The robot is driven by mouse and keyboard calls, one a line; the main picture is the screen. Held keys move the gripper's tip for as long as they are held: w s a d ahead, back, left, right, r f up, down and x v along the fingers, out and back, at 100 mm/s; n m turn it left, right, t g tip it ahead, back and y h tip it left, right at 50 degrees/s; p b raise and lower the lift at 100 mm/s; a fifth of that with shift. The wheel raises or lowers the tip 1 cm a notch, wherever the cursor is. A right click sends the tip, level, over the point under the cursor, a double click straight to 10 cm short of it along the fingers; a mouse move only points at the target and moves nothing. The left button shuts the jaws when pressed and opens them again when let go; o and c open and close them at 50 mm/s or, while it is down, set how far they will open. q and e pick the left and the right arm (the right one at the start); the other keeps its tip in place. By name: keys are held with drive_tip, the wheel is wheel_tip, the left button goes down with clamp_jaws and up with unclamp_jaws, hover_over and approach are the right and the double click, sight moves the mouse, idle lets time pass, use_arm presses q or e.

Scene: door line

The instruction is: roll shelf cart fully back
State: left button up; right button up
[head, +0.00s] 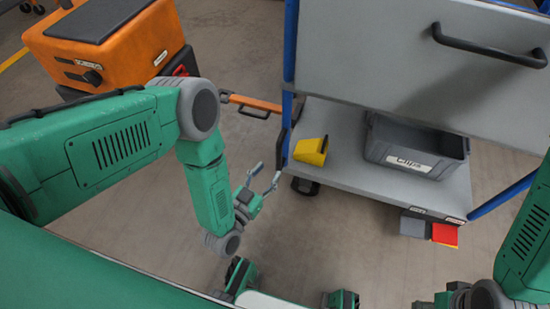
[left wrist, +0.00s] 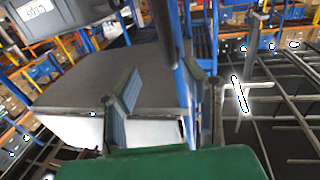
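The shelf cart (head: 365,190) stands right of centre in the head view, with blue posts, a grey upper panel (head: 390,65) and a low grey shelf. A black handle (head: 487,47) crosses the upper panel, and a dark upright grip (head: 281,148) is on the left post. My left gripper (head: 265,174) is open and empty, just left of the cart's near left corner. In the left wrist view its fingers (left wrist: 160,78) stand apart, with the shelf and a blue post beyond. My right arm enters at the right edge; its gripper's fingers cannot be made out.
A grey bin (head: 415,148) and a yellow holder (head: 311,151) sit on the low shelf. An orange unit (head: 105,45) stands at the upper left, with an orange bar (head: 253,102) reaching toward the cart. Red and grey blocks (head: 444,234) show at the shelf's front right.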

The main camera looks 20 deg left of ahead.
use_arm(q)
drive_tip(key=v, duration=0.3)
drive_tip(key=shift+s, duration=0.3)
drive_tip(key=shift+d, duration=0.1)
